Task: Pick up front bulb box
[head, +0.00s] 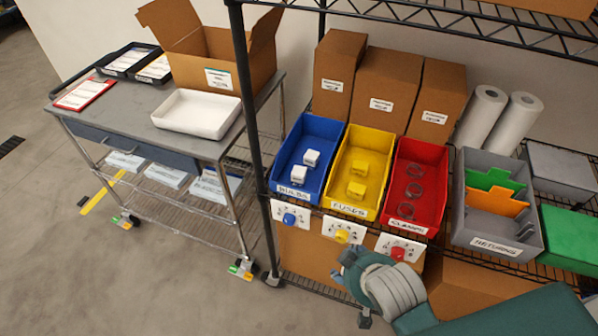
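A blue bin (322,128) labelled BULBS stands on the wire shelf in the head view. Two small white bulb boxes lie in it. The front bulb box (298,174) is nearer the label, and the rear bulb box (312,157) is just behind it, slightly right. My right arm comes in from the lower right. Its gripper (347,262) is below and right of the blue bin, in front of the shelf edge, apart from both boxes. Its fingers are too small and turned away to tell whether they are open. My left gripper is not in view.
Right of the blue bin stand a yellow FUSES bin (350,205), a red CLAMPS bin (398,217) and a grey RETURNS bin (510,235). Cards with coloured knobs hang below the first three. A dark shelf post (250,110) rises left of the blue bin. A cart (140,118) holds a white tray (190,112).

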